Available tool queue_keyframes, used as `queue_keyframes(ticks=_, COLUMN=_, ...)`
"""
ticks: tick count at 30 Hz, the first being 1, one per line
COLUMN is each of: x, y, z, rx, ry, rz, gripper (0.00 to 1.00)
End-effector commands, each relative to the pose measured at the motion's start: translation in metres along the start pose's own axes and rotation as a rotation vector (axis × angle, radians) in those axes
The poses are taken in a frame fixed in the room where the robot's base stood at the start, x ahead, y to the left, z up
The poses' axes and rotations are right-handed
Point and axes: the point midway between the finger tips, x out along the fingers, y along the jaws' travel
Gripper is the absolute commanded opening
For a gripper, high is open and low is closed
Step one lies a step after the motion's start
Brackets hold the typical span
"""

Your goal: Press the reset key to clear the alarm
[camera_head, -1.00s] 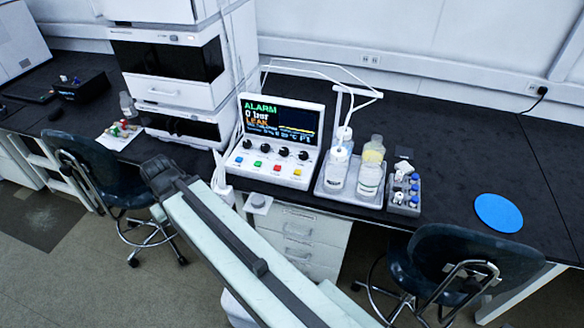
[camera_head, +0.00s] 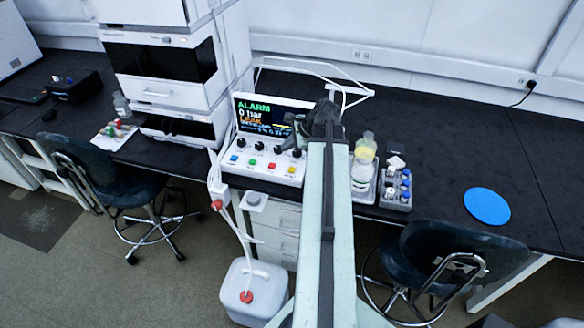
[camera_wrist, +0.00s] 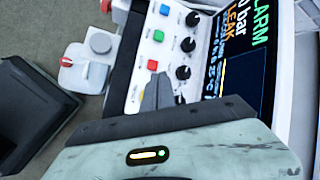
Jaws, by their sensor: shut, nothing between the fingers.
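The white controller (camera_head: 270,175) on the bench has a lit screen (camera_head: 275,115) reading ALARM, 0 bar, LEAK. Below its knobs is a row of blue (camera_head: 233,159), green (camera_head: 253,162), red (camera_head: 274,163) and yellow (camera_head: 291,169) keys. Their labels are too small to read, so I cannot tell which is reset. In the wrist view, the blue (camera_wrist: 164,9), green (camera_wrist: 158,36) and red (camera_wrist: 152,65) keys show. My gripper (camera_wrist: 158,90) is shut and empty, over the panel just below the red key in that picture.
Bottles (camera_head: 362,175) in a tray and a vial rack (camera_head: 396,188) stand right of the controller. A tall instrument stack (camera_head: 165,80) is at its left. A waste can (camera_head: 252,290) with tubing stands on the floor. A chair (camera_head: 450,265) is at the right.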

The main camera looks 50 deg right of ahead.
Motion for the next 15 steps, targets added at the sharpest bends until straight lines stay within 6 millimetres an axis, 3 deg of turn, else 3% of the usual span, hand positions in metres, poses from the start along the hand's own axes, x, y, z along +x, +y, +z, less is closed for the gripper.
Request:
queue_keyframes(ticks=4, x=-0.013, y=-0.005, z=-0.019, rx=0.086, ry=0.001, rz=-0.036, gripper=0.00)
queue_keyframes(ticks=15, x=-0.011, y=-0.004, z=-0.020, rx=0.090, ry=0.001, rz=-0.037, gripper=0.00)
